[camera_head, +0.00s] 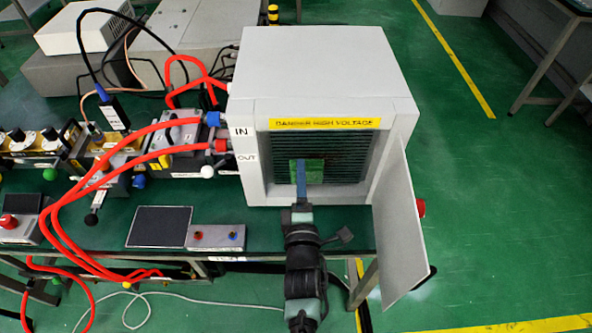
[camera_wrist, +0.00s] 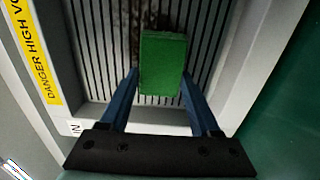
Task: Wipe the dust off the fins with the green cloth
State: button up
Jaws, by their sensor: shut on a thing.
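The green cloth (camera_head: 314,172) is a small block-like pad. My gripper (camera_head: 301,185) is shut on it, and the wrist view shows the cloth (camera_wrist: 163,62) between the two blue fingers of my gripper (camera_wrist: 160,82). The fins (camera_head: 345,150) are dark slats inside the open front of the white cabinet (camera_head: 310,65). In the wrist view the fins (camera_wrist: 98,50) lie behind the cloth. A dark, speckled dust patch (camera_wrist: 150,17) shows on them just beyond the cloth, and part may be hidden behind it. I cannot tell whether the cloth touches the fins.
The cabinet's door (camera_head: 402,225) stands open, close on the right of my arm. Red hoses (camera_head: 80,205) run from the cabinet's left side over the bench (camera_head: 345,225). A dark panel (camera_head: 160,226) and a small control box (camera_head: 216,237) lie left of my arm.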

aim_at(322, 172)
jog(key=shift+d+r+p, duration=0.1)
jog(key=shift+d+p, duration=0.25)
jog(key=shift+p, duration=0.5)
jog(key=shift+d, duration=0.1)
jog(key=shift+d+p, duration=0.7)
jog(key=shift+d, duration=0.35)
jog(key=shift+d+p, duration=0.6)
jog(key=shift+d, duration=2.35)
jog(key=shift+r+p, duration=0.75)
jog(key=shift+r, duration=0.15)
jog(key=shift+a+f+b, duration=0.2)
jog(key=shift+a+b, duration=0.1)
jog(key=shift+a, duration=0.25)
jog(key=shift+a+b, duration=0.8)
jog(key=shift+a, duration=0.85)
